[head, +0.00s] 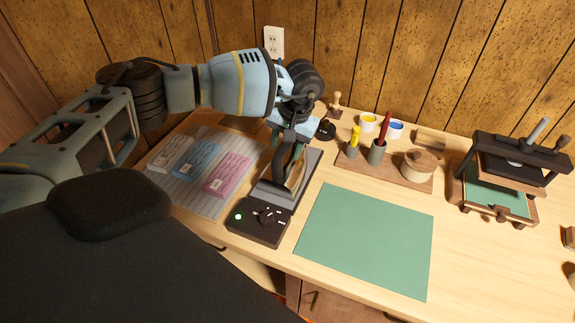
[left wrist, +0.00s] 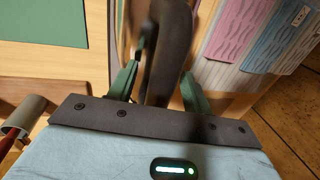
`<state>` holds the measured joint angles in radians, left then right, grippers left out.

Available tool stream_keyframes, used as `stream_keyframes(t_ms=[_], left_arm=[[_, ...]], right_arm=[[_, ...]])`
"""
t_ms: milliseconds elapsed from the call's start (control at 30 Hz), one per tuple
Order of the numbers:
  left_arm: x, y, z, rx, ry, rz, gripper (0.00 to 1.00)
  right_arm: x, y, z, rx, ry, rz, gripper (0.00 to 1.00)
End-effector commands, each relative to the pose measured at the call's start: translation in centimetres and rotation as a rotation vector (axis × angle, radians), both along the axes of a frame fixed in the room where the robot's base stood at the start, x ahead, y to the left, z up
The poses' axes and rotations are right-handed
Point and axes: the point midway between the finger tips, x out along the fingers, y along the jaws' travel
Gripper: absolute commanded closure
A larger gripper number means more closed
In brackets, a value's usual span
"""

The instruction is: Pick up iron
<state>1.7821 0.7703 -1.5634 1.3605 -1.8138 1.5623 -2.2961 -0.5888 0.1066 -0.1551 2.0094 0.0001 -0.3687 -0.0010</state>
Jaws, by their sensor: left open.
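The iron (head: 283,165), with a dark curved handle, stands on a grey plate behind a black control box (head: 258,222) with a dial and a green light. My left gripper (head: 290,139) is over the iron's handle and points down. In the left wrist view its two green fingers (left wrist: 160,88) are open, one on each side of the dark handle (left wrist: 170,50). Whether either finger touches the handle I cannot tell. My gripper and wrist hide part of the iron in the head view. My right gripper is in neither view.
A striped cloth (head: 210,201) with coloured cards lies to the left. A green mat (head: 368,240) lies to the right. Behind it a wooden tray (head: 391,177) holds cups and a round lidded pot. A press (head: 500,197) stands at far right. The wall is close behind.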

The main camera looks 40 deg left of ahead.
Motion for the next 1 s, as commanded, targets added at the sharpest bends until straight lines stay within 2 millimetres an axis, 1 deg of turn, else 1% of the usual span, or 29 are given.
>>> stream_keyframes(t_ms=[33,133,1000], left_arm=[[-0.04,0.08,-0.36,0.001,0.001,0.000,0.50],[-0.03,0.13,-0.62,0.000,0.000,0.000,0.50],[-0.05,0.11,-1.13,-0.001,0.000,0.000,0.50]], right_arm=[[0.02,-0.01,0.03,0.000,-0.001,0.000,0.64],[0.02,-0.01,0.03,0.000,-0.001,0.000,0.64],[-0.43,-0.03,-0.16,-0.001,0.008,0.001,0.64]])
